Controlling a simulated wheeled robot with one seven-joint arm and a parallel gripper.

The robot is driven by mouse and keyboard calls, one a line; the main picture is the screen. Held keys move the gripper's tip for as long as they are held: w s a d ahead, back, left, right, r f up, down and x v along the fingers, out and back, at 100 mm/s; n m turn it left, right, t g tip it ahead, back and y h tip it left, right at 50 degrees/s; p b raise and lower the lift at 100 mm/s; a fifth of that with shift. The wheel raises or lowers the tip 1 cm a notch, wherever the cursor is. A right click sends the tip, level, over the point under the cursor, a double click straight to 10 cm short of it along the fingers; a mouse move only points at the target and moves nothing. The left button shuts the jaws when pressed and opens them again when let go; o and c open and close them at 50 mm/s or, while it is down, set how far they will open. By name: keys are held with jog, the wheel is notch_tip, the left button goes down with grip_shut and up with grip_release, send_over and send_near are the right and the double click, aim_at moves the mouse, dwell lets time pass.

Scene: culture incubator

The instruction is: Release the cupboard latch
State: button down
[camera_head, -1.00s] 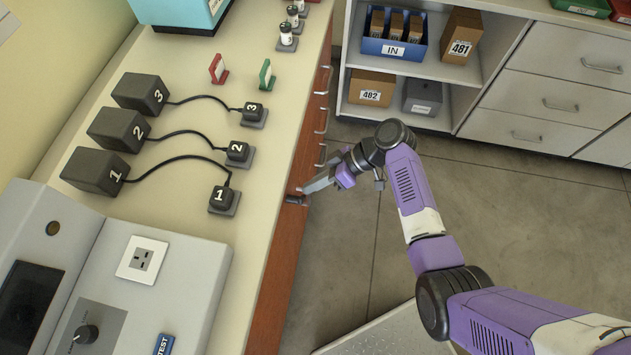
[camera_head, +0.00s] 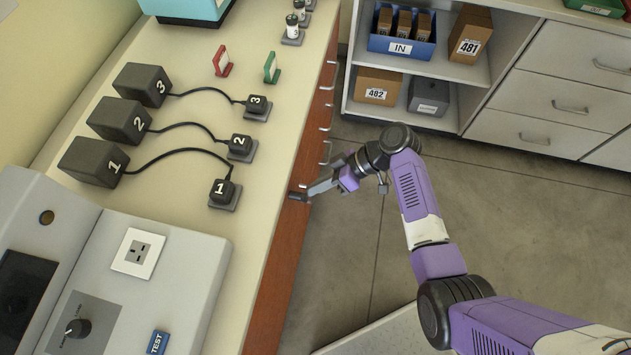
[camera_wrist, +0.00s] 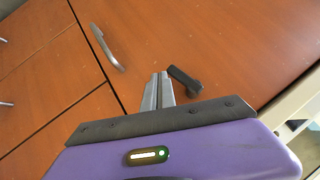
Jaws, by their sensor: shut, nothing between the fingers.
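The cupboard latch (camera_wrist: 185,82) is a small dark bar on the brown wooden cupboard front (camera_wrist: 215,45). In the head view the latch (camera_head: 298,196) sits just below the counter edge. My gripper (camera_wrist: 158,76) is shut and empty, with its fingertips close beside the latch, to its left in the wrist view. I cannot tell whether they touch it. In the head view my gripper (camera_head: 309,193) reaches the cupboard front from the right. The latch bar lies slanted in the wrist view.
A metal handle (camera_wrist: 107,47) is on the cupboard front left of the fingers. The counter (camera_head: 180,195) carries numbered black boxes (camera_head: 93,162) with cables and a grey console (camera_head: 185,270). Shelves (camera_head: 455,75) stand at the back. The floor (camera_head: 500,220) right of the cupboard is clear.

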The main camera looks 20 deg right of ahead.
jog(key=shift+r+p, duration=0.35)
jog(key=shift+r, duration=0.25)
jog(key=v, duration=0.7)
jog(key=shift+d+r, duration=0.25)
jog(key=shift+d, duration=0.05)
dwell(0.3)
